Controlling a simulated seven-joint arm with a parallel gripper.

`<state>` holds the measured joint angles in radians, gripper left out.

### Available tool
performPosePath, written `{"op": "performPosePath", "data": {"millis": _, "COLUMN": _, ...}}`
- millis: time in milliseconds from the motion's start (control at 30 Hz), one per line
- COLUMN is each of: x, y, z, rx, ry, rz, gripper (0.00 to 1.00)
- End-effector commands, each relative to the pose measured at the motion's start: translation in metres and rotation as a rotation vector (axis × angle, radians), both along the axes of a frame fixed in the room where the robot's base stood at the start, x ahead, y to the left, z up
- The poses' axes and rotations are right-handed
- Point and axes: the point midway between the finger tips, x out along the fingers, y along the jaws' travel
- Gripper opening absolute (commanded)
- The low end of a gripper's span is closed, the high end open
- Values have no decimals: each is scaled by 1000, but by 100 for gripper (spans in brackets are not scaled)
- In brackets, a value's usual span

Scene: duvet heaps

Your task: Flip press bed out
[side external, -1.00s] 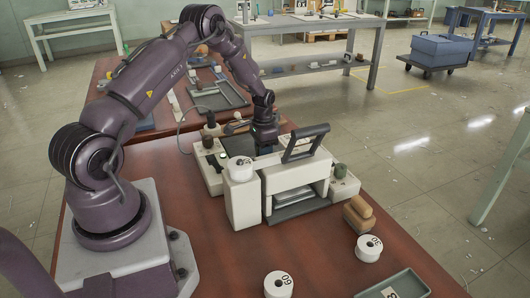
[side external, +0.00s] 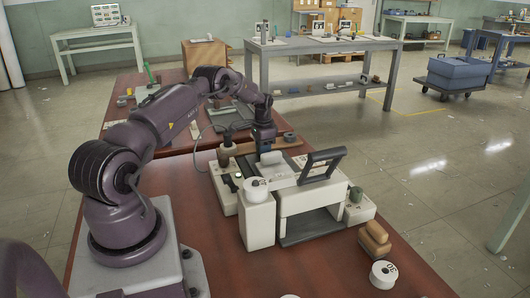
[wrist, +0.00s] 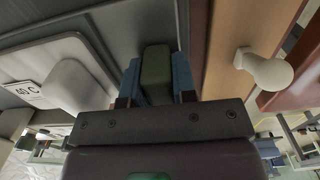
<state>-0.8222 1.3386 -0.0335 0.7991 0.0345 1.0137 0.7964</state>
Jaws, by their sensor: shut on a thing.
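The press (side external: 308,198) is a cream-white machine on the brown table, with a raised black handle (side external: 322,165) on top. A dark grey tray part (side external: 312,228) lies low in its front opening. A light flat plate (side external: 284,173) shows at its back, near my gripper (side external: 264,150). In the wrist view my gripper (wrist: 155,75) has its blue fingers closed on both sides of a dark green tab (wrist: 156,68). Grey flat surfaces lie behind that tab. I cannot tell whether the tab belongs to the press bed.
A white cylinder (side external: 256,188) stands on a white block at the press's left. A wooden block (side external: 374,240) and a white numbered roll (side external: 383,274) lie at front right. A white knob (wrist: 265,68) is right of my fingers in the wrist view.

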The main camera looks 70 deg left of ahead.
Motion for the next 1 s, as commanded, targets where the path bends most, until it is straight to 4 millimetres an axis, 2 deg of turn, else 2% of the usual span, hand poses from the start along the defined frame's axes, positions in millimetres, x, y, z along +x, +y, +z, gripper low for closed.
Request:
{"op": "performPosePath", "data": {"millis": 33, "x": -1, "y": 6, "z": 1, "rx": 13, "ry": -4, "rz": 2, "gripper": 0}}
{"op": "performPosePath", "data": {"millis": 367, "x": -2, "y": 9, "z": 2, "rx": 22, "ry": -7, "rz": 2, "gripper": 0}}
{"op": "performPosePath", "data": {"millis": 400, "x": -2, "y": 9, "z": 2, "rx": 23, "ry": -6, "rz": 2, "gripper": 35}}
{"op": "performPosePath", "data": {"millis": 467, "x": -2, "y": 9, "z": 2, "rx": 22, "ry": -6, "rz": 3, "gripper": 49}}
{"op": "performPosePath", "data": {"millis": 500, "x": -2, "y": 8, "z": 1, "rx": 20, "ry": -6, "rz": 2, "gripper": 51}}
{"op": "performPosePath", "data": {"millis": 800, "x": 0, "y": 6, "z": 4, "rx": 13, "ry": -5, "rz": 1, "gripper": 51}}
{"op": "performPosePath", "data": {"millis": 867, "x": 0, "y": 5, "z": 9, "rx": 13, "ry": -6, "rz": 1, "gripper": 51}}
{"op": "performPosePath", "data": {"millis": 1000, "x": 0, "y": 6, "z": 33, "rx": 15, "ry": -8, "rz": 1, "gripper": 51}}
